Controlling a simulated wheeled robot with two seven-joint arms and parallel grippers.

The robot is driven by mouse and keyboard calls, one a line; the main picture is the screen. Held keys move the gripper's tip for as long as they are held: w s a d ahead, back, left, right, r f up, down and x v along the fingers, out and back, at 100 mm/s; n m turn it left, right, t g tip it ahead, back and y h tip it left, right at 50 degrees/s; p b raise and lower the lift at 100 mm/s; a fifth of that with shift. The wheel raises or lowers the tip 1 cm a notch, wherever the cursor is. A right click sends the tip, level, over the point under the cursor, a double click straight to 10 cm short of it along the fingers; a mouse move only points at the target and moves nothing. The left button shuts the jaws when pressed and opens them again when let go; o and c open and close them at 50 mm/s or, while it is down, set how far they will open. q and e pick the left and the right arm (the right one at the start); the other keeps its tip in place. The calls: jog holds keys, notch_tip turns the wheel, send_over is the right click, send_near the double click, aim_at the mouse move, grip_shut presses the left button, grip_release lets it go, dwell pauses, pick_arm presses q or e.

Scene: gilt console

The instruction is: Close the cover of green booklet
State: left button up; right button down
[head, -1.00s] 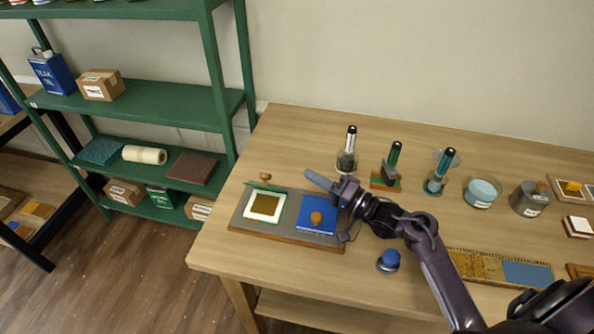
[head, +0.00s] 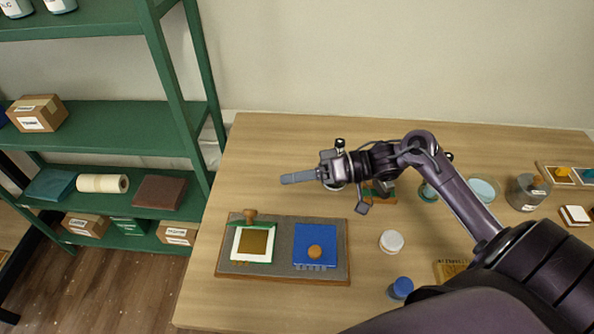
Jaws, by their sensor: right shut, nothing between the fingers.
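The green booklet (head: 253,244) is open on the left of a grey board (head: 281,265). Its white page with a gold square faces up. Its green cover (head: 253,225) shows as a thin strip at the far edge, raised roughly on edge, with a wooden knob (head: 250,215) behind it. A shut blue booklet (head: 315,246) with a wooden knob lies on the right of the board. My right gripper (head: 284,179) is shut and empty, pointing left above the table beyond the board, apart from both booklets. My left gripper is not in view.
A white-topped jar (head: 391,241) and a blue-topped one (head: 401,288) stand right of the board. Behind my right arm are partly hidden tools, a pale bowl (head: 482,190) and a metal tin (head: 526,192). A green shelf (head: 112,128) stands left. The table's far left is clear.

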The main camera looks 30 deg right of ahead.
aim_at(253, 217)
jog(key=a+f+p, duration=0.1)
jog(key=a, duration=0.1)
jog(key=a+f, duration=0.1)
jog(key=a, duration=0.1)
jog(key=w+a+f+p, duration=0.1)
jog(key=a, duration=0.2)
jog(key=shift+p, duration=0.3)
jog(key=shift+s+f, duration=0.1)
jog(key=shift+s, duration=0.1)
jog(key=shift+a+f, duration=0.1)
jog(key=shift+f, duration=0.1)
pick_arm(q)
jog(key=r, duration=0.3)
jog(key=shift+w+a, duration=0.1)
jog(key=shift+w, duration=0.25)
